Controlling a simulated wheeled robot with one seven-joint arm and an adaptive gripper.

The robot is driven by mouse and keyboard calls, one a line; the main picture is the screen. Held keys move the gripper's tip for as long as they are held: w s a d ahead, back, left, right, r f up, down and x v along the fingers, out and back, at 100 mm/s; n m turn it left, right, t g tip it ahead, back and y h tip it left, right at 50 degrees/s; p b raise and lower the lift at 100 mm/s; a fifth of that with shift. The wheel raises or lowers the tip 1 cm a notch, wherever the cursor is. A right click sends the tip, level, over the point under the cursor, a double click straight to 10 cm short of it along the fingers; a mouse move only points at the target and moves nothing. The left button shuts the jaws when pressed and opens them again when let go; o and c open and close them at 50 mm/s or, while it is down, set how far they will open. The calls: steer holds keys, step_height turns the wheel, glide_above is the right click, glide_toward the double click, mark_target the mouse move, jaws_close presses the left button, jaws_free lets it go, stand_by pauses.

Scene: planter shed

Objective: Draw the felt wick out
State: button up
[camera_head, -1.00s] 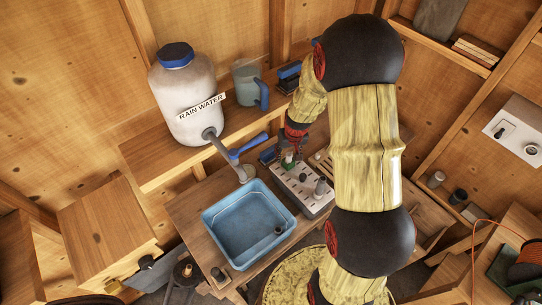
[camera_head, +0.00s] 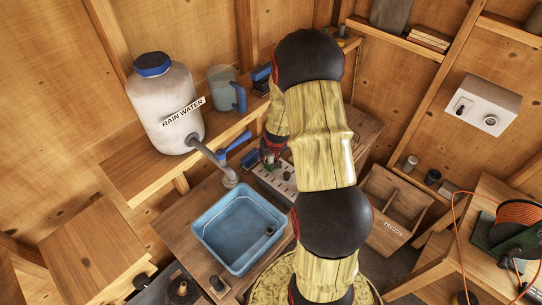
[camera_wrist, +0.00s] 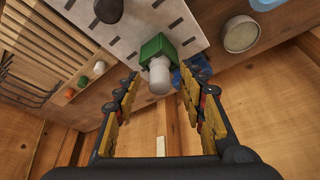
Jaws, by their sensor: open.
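In the wrist view a pale, round-ended cylinder (camera_wrist: 160,80), which looks like the felt wick, sticks out of a green block (camera_wrist: 157,48) at the edge of a light slotted panel (camera_wrist: 130,30). My gripper (camera_wrist: 160,86) is open, with one yellow-padded finger on each side of the pale cylinder. I see gaps between the fingers and the cylinder; depth is hard to tell. In the head view my gripper (camera_head: 269,157) is small and dark, at the far end of the slotted panel (camera_head: 277,186). My arm hides part of the panel there.
A blue basin (camera_head: 238,232) sits beside the panel on the wooden bench. A rain water container (camera_head: 166,103) with a spout and a clear jug (camera_head: 222,84) stand on the shelf behind. In the wrist view a blue item (camera_wrist: 188,73) lies close to the right finger.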

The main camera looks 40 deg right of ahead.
steer(key=shift+w+f, duration=0.15)
steer(key=shift+f, duration=0.2)
steer(key=shift+c, duration=0.3)
jaws_close()
steer(key=c, duration=0.6)
jaws_free()
jaws_close()
steer(key=shift+r+p, duration=0.65)
steer(key=shift+r, duration=0.1)
steer(key=shift+r+p, duration=3.2)
steer(key=shift+r, duration=0.2)
